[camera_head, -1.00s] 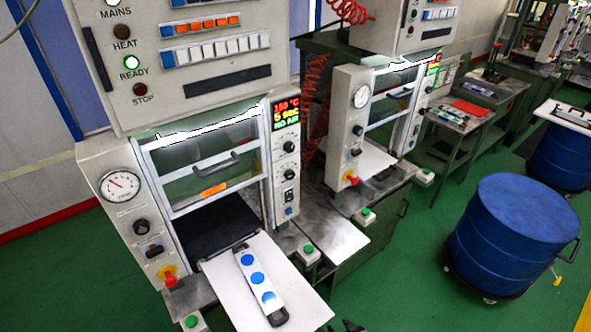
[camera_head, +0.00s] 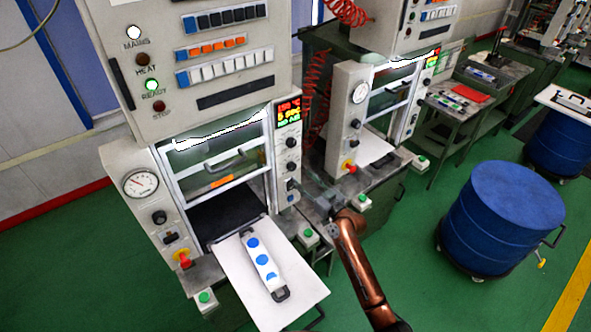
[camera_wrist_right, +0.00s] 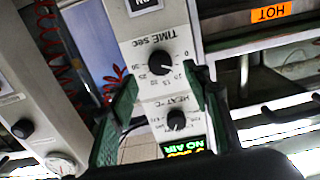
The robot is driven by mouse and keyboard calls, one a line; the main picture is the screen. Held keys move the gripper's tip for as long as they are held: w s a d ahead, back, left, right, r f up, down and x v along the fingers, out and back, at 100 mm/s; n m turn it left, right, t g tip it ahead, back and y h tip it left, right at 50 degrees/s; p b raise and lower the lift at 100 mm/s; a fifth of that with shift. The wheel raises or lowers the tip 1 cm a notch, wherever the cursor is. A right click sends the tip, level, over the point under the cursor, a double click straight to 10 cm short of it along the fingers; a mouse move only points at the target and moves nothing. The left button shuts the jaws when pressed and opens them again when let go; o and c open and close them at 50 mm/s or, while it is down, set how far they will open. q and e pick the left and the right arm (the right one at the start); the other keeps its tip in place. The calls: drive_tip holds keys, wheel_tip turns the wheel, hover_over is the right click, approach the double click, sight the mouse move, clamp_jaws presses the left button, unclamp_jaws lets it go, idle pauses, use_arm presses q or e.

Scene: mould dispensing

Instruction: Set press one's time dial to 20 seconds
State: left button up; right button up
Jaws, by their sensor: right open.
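Press one (camera_head: 110,60) is the nearer press at left. Its time dial (camera_head: 291,168) is the lower black knob on the right-hand panel, under the heat dial (camera_head: 291,142) and the lit display (camera_head: 289,112). My left gripper is not visible.
A white shelf (camera_head: 235,290) in front of the press carries a white mould with blue discs (camera_head: 262,262). A second press (camera_head: 348,110) stands to the right. A blue drum (camera_head: 502,225) is further right. An orange HOT label (camera_wrist_right: 270,12) marks the press door.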

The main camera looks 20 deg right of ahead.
sight(293, 169)
drive_tip(key=x, duration=0.5)
drive_tip(key=shift+w+a+p, duration=0.1)
drive_tip(key=shift+w+p, duration=0.2)
drive_tip(key=shift+p, duration=0.05)
drive_tip(key=shift+c, duration=0.3)
drive_tip(key=c, duration=1.1)
